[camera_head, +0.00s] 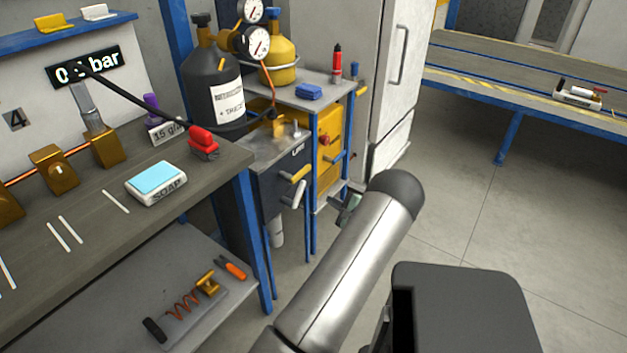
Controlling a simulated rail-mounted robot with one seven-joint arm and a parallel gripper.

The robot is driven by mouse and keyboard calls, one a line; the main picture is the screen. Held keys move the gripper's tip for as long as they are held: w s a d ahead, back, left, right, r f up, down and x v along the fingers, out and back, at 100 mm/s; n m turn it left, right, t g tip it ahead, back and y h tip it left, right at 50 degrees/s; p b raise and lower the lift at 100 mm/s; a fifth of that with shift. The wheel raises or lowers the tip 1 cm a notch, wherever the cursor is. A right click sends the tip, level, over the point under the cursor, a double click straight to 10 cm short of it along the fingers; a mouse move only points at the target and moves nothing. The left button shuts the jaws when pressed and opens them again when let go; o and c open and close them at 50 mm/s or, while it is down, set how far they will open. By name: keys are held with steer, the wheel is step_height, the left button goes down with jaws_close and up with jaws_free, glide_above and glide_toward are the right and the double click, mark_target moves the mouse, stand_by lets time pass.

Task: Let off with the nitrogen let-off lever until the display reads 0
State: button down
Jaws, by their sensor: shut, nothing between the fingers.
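The pressure display (84,67) on the wall panel shows white text with a first digit 0 and "bar". A dark gas bottle (212,90) with two gauges stands to the right. My gripper's fingers cannot be made out; my arm rises at the lower middle, apart from the display and lever.
A soap box (157,184) and a red object (203,142) lie on the workbench. A dark box with protruding handles (295,174) stands beside the bench. A blue-legged table (520,85) stands at right; open floor lies before it.

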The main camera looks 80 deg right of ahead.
mark_target(299, 194)
steer(key=w+d, duration=0.3)
steer(key=w, duration=0.5)
steer(key=shift+w+d+r, duration=0.15)
steer(key=shift+w+d, duration=0.1)
steer(key=shift+w, duration=0.1)
steer(key=shift+s+b, duration=0.2)
steer(key=shift+b, duration=0.3)
